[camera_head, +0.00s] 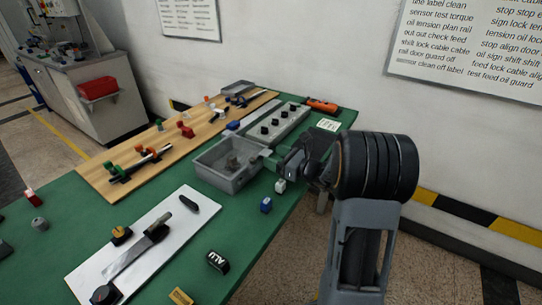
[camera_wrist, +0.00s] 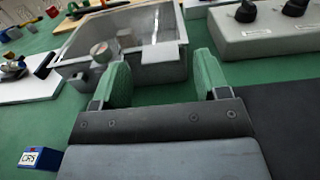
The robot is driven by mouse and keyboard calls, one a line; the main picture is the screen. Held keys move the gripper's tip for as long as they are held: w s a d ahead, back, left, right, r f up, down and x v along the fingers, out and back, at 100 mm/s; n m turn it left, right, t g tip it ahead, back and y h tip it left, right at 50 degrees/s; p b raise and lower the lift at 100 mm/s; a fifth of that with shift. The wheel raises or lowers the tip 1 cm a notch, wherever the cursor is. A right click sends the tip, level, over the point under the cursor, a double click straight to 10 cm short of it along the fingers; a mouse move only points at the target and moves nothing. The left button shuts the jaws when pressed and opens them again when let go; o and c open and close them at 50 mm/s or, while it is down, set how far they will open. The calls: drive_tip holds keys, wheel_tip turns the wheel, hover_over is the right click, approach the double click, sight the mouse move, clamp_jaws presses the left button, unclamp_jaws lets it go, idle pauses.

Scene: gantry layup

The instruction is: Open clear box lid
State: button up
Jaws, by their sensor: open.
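A grey box (camera_head: 215,178) stands on the green table in the head view, with small pieces visible inside it. It fills the upper middle of the wrist view (camera_wrist: 85,45). Whether a clear lid covers it cannot be told for certain. A round grey piece (camera_wrist: 102,50) shows near its front left, and a pale block (camera_wrist: 126,38) shows within its outline. My gripper (camera_head: 270,158) is at the box's right side in the head view. In the wrist view my gripper (camera_wrist: 162,60) is open, its two green fingers apart with nothing between them, facing the box's near wall.
A grey panel with black knobs (camera_head: 279,122) stands behind the box. A blue block (camera_head: 266,205) and a white-and-green block (camera_head: 280,186) lie near the table's right edge. A wooden board (camera_head: 100,180) and a white plate (camera_head: 150,235) lie to the left. Green table shows between them.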

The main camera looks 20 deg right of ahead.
drive_tip(key=shift+x, duration=1)
